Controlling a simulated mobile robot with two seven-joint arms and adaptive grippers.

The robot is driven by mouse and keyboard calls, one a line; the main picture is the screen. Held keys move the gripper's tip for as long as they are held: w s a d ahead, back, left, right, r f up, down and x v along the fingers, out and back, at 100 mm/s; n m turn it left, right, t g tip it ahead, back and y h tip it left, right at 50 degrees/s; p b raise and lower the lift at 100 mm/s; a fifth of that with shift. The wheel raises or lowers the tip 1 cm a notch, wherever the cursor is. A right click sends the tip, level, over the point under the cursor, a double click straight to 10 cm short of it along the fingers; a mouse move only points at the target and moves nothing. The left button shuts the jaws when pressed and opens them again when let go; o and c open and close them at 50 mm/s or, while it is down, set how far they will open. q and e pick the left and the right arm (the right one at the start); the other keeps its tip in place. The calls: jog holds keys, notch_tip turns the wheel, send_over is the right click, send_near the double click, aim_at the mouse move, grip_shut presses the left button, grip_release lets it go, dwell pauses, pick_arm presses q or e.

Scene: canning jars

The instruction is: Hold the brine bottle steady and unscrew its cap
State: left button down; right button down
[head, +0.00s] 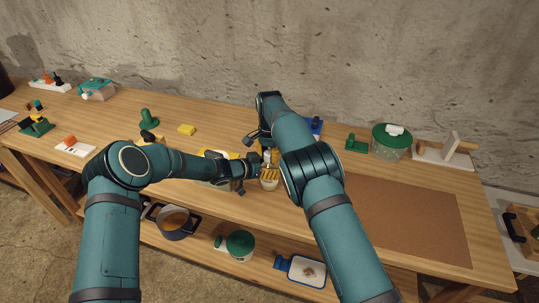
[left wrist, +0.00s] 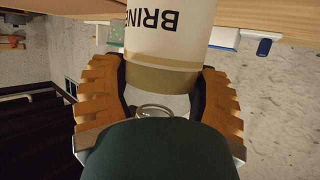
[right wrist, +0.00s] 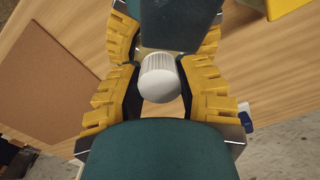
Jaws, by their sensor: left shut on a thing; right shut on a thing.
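The brine bottle (left wrist: 170,35) is white with a tan band and the letters "BRIN" showing upside down in the left wrist view. My left gripper (left wrist: 162,75) is shut around its upper body, with a finger on each side. The bottle's lower part (head: 269,184) shows below the fingers in the head view. The white ribbed cap (right wrist: 160,80) sits between the fingertips of my right gripper (right wrist: 158,68), which is shut on it from above. The left gripper's fingers lie just beyond it. Whether the cap is loose on the neck is hidden.
A brown mat (head: 405,215) lies on the wooden table at right. A green-lidded jar (head: 391,142) and a white stand with a wooden roller (head: 445,150) are behind it. A yellow block (head: 187,129) and a green piece (head: 149,119) lie left of centre. Pots stand on the lower shelf.

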jog(key=n, duration=0.3)
dwell(0.4)
jog(key=c, duration=0.7)
grip_release()
